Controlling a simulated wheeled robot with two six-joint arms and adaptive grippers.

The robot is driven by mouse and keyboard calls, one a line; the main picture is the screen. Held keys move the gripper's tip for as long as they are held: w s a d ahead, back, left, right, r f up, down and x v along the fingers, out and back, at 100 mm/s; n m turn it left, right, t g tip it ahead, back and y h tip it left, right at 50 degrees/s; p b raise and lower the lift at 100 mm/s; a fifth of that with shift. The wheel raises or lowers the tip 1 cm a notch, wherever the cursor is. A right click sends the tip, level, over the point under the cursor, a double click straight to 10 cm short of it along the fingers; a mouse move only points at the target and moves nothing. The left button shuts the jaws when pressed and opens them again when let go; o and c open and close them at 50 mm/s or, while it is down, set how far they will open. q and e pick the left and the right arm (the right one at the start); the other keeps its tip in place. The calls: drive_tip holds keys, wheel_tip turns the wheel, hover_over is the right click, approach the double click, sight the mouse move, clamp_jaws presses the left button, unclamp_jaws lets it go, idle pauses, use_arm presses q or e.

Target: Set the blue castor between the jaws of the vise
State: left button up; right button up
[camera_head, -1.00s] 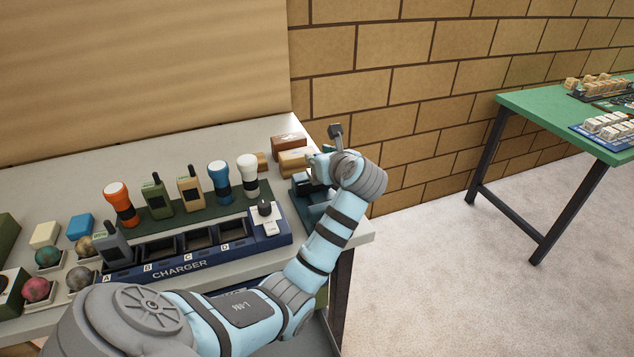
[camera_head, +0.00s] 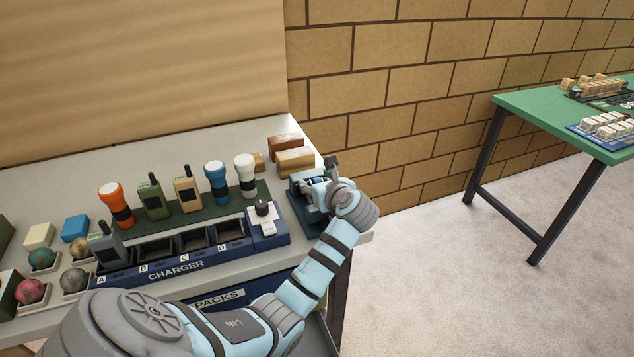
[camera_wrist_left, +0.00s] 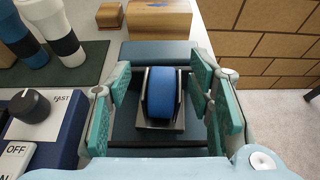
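The blue castor (camera_wrist_left: 163,95) stands upright in its grey bracket in the middle of the left wrist view. The dark teal vise (camera_wrist_left: 155,54) shows behind, around and in front of it, so the castor appears to sit between the jaws; contact with them is not clear. My left gripper (camera_wrist_left: 163,105) is open, its teal finger pads to either side of the castor with gaps. In the head view the left gripper (camera_head: 326,186) is low over the vise (camera_head: 300,194) at the table's right end, and largely hides the castor. My right gripper is not in view.
Left of the vise is the blue charger (camera_head: 180,262), with a dark knob (camera_wrist_left: 30,104) close by. Wooden blocks (camera_head: 294,160) lie behind the vise. Flashlights and radios stand on a green strip. The table's right edge is close; beyond it is open floor.

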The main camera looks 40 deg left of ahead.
use_arm(q)
drive_tip(key=shift+r, duration=0.2)
drive_tip(key=v, duration=1.2)
drive_tip(key=shift+p, duration=0.4)
